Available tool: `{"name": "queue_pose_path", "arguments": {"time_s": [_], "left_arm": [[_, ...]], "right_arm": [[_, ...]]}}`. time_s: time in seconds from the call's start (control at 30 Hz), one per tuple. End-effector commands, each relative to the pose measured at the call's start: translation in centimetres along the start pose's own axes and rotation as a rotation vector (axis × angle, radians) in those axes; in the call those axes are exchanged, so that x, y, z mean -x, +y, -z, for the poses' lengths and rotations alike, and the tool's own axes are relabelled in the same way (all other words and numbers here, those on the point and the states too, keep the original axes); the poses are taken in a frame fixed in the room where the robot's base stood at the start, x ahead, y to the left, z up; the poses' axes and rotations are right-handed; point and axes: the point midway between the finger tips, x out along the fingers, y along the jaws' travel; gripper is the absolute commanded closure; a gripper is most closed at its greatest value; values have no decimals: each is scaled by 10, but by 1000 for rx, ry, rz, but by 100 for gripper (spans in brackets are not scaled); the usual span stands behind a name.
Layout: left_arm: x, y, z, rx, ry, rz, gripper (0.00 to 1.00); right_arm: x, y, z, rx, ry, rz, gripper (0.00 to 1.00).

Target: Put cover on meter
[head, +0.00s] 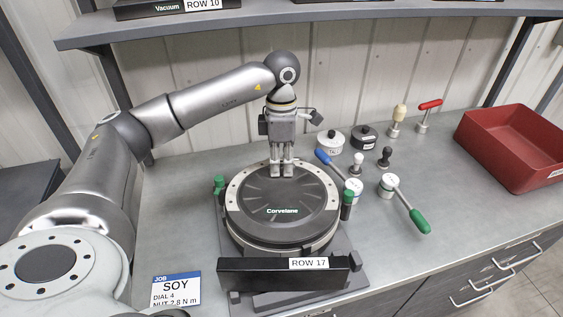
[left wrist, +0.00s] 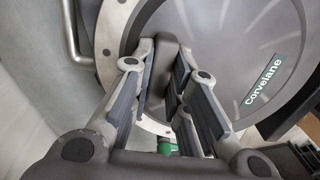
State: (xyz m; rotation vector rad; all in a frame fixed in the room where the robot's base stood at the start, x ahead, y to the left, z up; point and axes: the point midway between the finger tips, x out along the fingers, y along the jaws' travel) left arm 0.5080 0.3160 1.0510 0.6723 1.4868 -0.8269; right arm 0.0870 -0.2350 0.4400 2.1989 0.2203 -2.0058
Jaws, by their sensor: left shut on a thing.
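The cover (head: 284,222) is a dark grey disc marked Corvelane with a light rim. It lies over the round meter (head: 262,246), roughly level; whether it is fully seated I cannot tell. My left gripper (head: 281,172) points down at the cover's far edge. In the left wrist view my left gripper (left wrist: 165,75) has its fingers on either side of a dark raised grip on the cover (left wrist: 225,60), shut on it. Green-topped knobs (head: 219,184) (head: 347,203) stand at the meter's left and right. My right gripper is not in view.
A black bar labelled ROW 17 (head: 250,274) stands in front of the meter. A SOY job card (head: 176,289) lies at front left. Right of the meter are a green-handled tool (head: 404,208), knobbed parts (head: 363,138) and a red bin (head: 515,145). A shelf (head: 290,20) hangs above.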

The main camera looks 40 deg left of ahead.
Motion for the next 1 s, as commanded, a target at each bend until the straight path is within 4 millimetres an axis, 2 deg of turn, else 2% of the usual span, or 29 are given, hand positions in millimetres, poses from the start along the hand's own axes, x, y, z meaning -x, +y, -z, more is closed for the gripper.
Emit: {"name": "queue_pose_path", "arguments": {"time_s": [0.97, 1.0], "left_arm": [[-2, 0, 0, 0, -1, 0, 100], [-2, 0, 0, 0, -1, 0, 83]], "right_arm": [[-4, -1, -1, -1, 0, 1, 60], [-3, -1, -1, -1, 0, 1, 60]]}}
